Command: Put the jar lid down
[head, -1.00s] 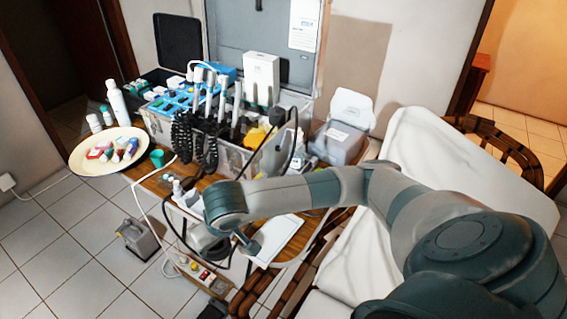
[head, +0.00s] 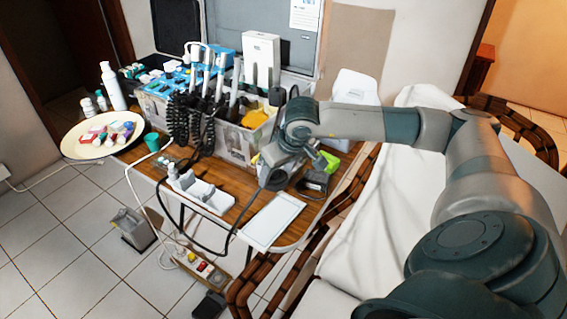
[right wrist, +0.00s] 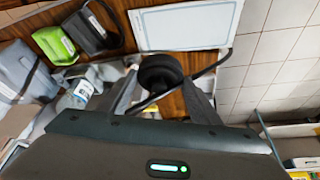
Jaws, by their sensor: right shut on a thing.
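My right gripper (head: 270,178) is over the wooden table, between the metal equipment case and the white tray; it also shows in the right wrist view (right wrist: 162,92). It is shut on a round black lid (right wrist: 160,70), which sits between its two fingers. In the head view I cannot make out the lid, which is hidden by the gripper and wrist. Whether the lid touches the table is not clear. My left gripper is not in view.
A white tray (head: 272,222) lies at the table's front edge. A white holder (head: 203,192) stands left of it. A green object (head: 329,162) and a dark device (head: 314,182) are right of the gripper. The equipment case (head: 236,145) stands behind. Cables cross the table.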

